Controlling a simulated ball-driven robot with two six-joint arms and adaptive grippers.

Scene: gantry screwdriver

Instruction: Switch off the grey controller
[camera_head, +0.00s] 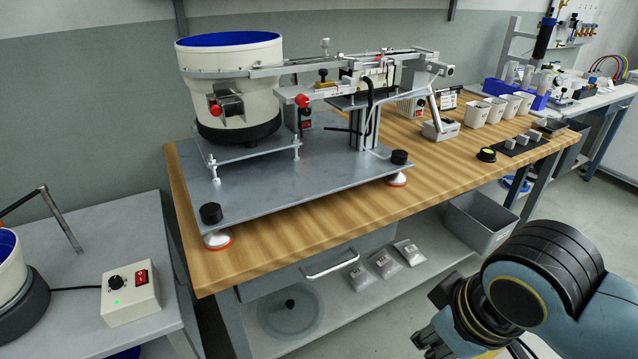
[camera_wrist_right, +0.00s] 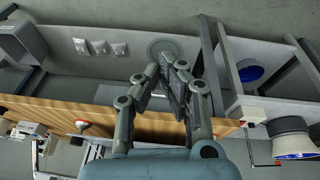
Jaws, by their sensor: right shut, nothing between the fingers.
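A cream-white controller box (camera_head: 130,293) with a black knob, a red switch and a lit green lamp sits on the grey side table at the left of the head view. A darker grey box with a red switch (camera_head: 305,118) stands on the rig behind the bowl feeder, partly hidden. Another pale box with a red switch (camera_head: 413,104) stands farther right on the bench. My right gripper (camera_wrist_right: 168,72) is shut and empty in the wrist view, in front of the bench and apart from the boxes. My left gripper is not seen.
The bowl feeder (camera_head: 228,75) and metal rig plate (camera_head: 290,195) stand on the wooden bench (camera_head: 250,260). The grey side table (camera_head: 105,245) also holds a second bowl (camera_head: 20,290) and a bent rod. Below the bench is a shelf with several packets. Floor is free at lower right.

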